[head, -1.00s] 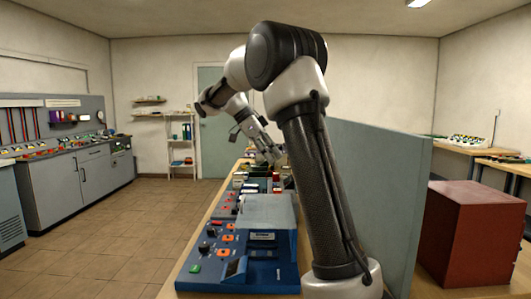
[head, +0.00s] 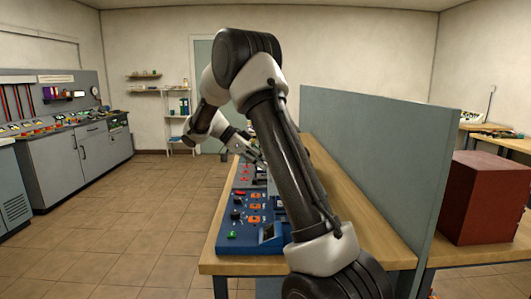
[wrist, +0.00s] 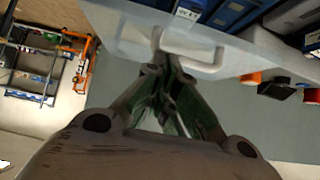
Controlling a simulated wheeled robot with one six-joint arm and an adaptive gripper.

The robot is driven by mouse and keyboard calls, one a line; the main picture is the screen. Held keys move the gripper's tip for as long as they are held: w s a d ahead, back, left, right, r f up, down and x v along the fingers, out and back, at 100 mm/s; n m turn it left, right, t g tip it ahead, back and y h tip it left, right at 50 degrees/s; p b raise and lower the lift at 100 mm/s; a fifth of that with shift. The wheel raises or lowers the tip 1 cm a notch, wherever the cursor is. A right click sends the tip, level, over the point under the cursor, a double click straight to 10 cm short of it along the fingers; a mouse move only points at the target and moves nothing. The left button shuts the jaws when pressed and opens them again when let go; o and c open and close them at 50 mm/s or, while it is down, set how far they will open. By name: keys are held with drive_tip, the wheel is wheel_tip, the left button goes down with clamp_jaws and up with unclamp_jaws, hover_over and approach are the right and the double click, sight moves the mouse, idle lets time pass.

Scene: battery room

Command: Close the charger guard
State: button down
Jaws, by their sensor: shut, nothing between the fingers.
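My gripper (wrist: 160,68) is shut and empty in the wrist view, its fingertips together. They lie over a pale, flat panel with a white loop handle (wrist: 192,50), which looks like the charger guard (wrist: 110,25). I cannot tell whether the fingertips touch the handle. In the head view my gripper (head: 250,153) is small, above the far part of the bench, partly hidden by my arm. The blue charger panel (head: 240,238) with red, orange and green controls lies on the bench. My arm hides much of it, and how far the guard is open does not show.
The wooden bench (head: 360,215) has a tall grey divider (head: 375,150) along its right side. A dark red box (head: 485,195) stands beyond the divider. The tiled floor (head: 130,215) on the left is clear up to the grey cabinets (head: 75,165).

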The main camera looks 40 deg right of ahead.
drive_tip(key=shift+w+a+f, duration=0.15)
drive_tip(key=shift+f, duration=0.5)
drive_tip(key=shift+w+a+f, duration=0.1)
drive_tip(key=shift+a+f, duration=0.05)
drive_tip(key=shift+f, duration=0.45)
drive_tip(key=shift+r, duration=0.1)
